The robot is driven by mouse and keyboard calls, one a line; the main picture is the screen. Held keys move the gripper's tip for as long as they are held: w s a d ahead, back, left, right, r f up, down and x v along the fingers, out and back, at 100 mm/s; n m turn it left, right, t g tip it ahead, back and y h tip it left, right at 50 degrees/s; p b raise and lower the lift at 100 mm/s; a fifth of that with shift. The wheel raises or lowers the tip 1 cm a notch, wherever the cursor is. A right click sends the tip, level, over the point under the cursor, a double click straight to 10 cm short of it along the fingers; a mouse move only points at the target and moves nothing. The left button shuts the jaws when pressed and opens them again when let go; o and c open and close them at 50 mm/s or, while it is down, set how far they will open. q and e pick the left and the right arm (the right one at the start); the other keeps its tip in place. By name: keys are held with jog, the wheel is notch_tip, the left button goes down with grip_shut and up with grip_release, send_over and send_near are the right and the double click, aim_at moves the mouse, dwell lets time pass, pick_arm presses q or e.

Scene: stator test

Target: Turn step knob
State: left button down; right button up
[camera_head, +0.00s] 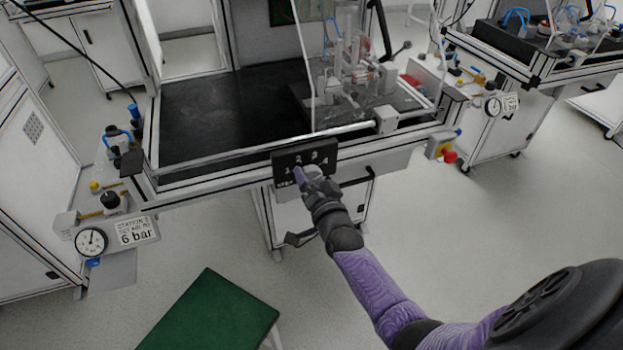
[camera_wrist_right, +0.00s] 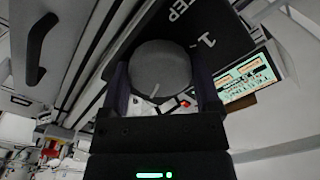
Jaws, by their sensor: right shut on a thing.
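The step knob (camera_wrist_right: 160,70) is a round dark grey knob with a light pointer line. It sits on a black panel with the letters "TEP" and a "1" visible in the right wrist view. The same black panel (camera_head: 283,160) is on the front edge of the workbench in the head view. My right gripper (camera_head: 306,176) reaches up to this panel, and its fingers hide most of the knob there. In the right wrist view my right gripper (camera_wrist_right: 162,92) is shut on the knob, one finger on each side. My left gripper is not in view.
The workbench (camera_head: 215,110) has a dark top with a machine fixture (camera_head: 352,70) at its right. A red emergency button (camera_head: 450,156) is right of the panel. A pressure gauge (camera_head: 91,241) marked 6 bar is at the left. A green-topped stand (camera_head: 215,318) is in front.

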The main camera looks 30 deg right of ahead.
jog(key=o, duration=1.1)
jog(key=shift+c, duration=0.2)
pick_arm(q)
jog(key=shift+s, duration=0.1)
pick_arm(e)
jog(key=shift+s, duration=0.1)
pick_arm(q)
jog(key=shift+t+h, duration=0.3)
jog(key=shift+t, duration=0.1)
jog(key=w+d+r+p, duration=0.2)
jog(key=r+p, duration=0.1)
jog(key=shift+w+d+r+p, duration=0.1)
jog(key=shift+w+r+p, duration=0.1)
jog(key=shift+p, duration=0.1)
pick_arm(e)
jog(key=v, duration=0.9)
jog(key=shift+s, duration=0.4)
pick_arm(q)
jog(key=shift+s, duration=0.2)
pick_arm(e)
jog(key=shift+a+f, duration=0.1)
